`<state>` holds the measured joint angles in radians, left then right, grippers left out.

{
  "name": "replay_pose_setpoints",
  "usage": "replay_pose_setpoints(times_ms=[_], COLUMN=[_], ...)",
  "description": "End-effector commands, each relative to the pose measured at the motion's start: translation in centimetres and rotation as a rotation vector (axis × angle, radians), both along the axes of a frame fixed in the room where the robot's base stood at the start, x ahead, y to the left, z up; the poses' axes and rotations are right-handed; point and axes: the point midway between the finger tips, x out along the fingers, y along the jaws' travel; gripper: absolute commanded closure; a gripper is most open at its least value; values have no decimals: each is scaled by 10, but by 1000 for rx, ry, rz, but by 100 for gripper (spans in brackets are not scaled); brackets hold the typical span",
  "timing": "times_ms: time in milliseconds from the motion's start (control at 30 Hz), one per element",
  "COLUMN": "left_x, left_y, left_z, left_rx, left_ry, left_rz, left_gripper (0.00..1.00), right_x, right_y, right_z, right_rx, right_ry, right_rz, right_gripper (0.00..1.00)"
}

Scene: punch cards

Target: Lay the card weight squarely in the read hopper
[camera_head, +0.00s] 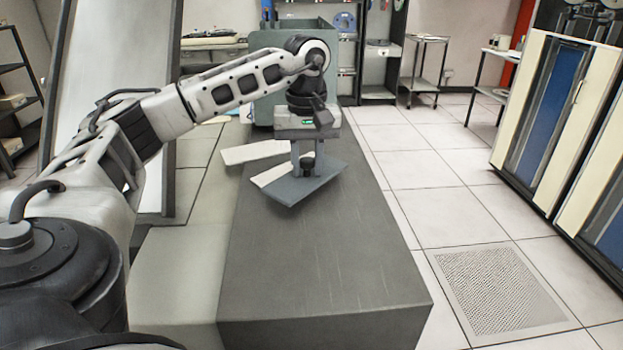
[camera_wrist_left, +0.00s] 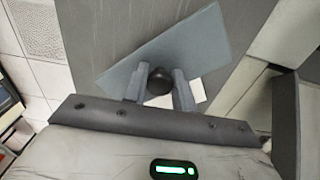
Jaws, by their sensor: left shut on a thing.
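The card weight is a blue-grey flat plate (camera_head: 290,192) with a dark round knob (camera_wrist_left: 158,80). My left gripper (camera_head: 308,170) is shut on the knob, one finger on each side, as the left wrist view shows. The plate lies turned at an angle to the dark block's edges (camera_head: 320,250). I cannot tell whether it touches the surface below. Two pale flat strips lie at its left, one farther back (camera_head: 255,152) and one partly hidden by the plate (camera_head: 283,170). I cannot make out the read hopper for certain. My right gripper is not in view.
The block's near top is bare. A teal open-topped cabinet (camera_head: 258,90) stands behind it. A large pale slanted panel (camera_head: 110,70) stands at the left. Blue-fronted cabinets (camera_head: 545,110) stand at the right, with open floor (camera_head: 440,200) between.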

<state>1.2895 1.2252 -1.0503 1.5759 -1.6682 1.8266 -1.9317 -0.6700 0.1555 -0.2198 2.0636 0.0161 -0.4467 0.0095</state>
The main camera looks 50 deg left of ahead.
Motion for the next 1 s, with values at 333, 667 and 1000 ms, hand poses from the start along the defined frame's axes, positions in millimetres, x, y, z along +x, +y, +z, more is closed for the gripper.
replay_pose_setpoints(times_ms=[333, 667, 1000], left_x=[6, 6, 6], left_y=[-6, -6, -6], left_z=[-37, -41, -44], left_rx=[0, 0, 0], left_ry=[0, -2, 0], left_rz=[0, 0, -1], left_gripper=[100, 100, 52], right_x=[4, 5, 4], right_y=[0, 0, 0], right_z=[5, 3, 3], right_rx=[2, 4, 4], right_ry=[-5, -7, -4], right_rz=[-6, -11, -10], right_gripper=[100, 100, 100])
